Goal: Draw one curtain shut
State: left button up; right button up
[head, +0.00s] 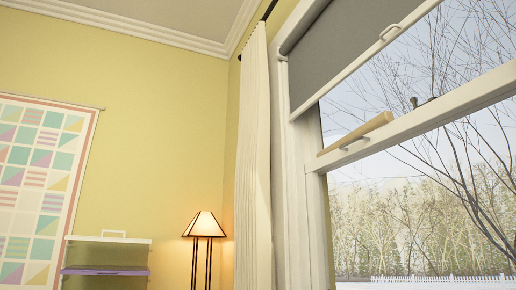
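A cream curtain (253,160) hangs in narrow gathered folds from a dark rod (268,10) at the left side of the window. The window glass (420,190) to its right is not covered by it. A grey roller blind (350,45) covers only the top left part of the window. The curtain's lower end is cut off by the frame. Neither of my grippers shows in the head view.
A lit lamp (204,226) stands left of the curtain. A patterned quilt (40,180) hangs on the yellow wall. A wooden bar-like piece (356,134) lies along the window's middle rail.

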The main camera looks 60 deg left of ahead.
aim_at(266, 276)
jog(key=u, duration=1.65)
